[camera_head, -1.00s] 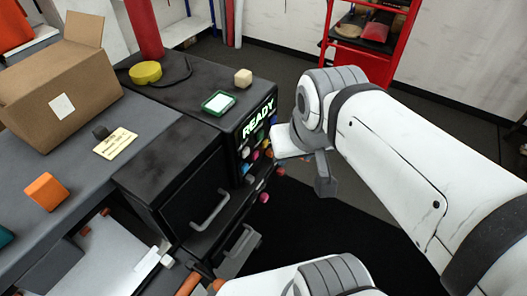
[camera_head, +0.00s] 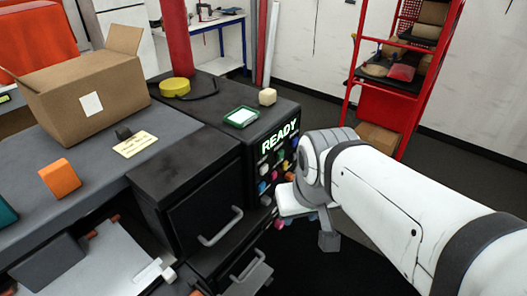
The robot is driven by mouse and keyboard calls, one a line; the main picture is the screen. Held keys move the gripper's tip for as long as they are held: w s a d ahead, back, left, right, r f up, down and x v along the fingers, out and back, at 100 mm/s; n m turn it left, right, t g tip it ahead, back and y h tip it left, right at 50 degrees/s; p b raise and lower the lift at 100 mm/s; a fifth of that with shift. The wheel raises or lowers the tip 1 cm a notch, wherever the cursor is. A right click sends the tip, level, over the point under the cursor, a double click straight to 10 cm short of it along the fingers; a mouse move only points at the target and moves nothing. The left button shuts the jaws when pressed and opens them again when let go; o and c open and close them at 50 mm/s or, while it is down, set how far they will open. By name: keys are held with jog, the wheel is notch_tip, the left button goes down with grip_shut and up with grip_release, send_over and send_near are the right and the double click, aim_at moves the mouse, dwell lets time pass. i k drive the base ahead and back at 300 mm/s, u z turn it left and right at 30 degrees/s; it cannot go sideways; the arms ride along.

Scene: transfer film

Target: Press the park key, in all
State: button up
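The black machine (camera_head: 208,122) has a front panel with a lit sign reading READY (camera_head: 281,136). Below the sign are several small coloured keys (camera_head: 265,170), among them green, white, blue, red and pink ones. Their labels are too small to read, so I cannot tell which is the park key. My gripper (camera_head: 325,225) is at the right of the panel, close to the lower keys. My wrist covers part of the panel's right side. The fingers are mostly hidden, and contact with a key cannot be made out.
A cardboard box (camera_head: 92,104), an orange block (camera_head: 60,178) and a cream card (camera_head: 135,144) are on the grey bench at left. A red shelf rack (camera_head: 400,100) stands behind.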

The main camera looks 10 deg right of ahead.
aim_at(295, 141)
jog(key=u, duration=1.9)
jog(key=k, duration=0.8)
jog(key=z, duration=1.5)
jog(key=i, duration=1)
jog(key=z, duration=0.05)
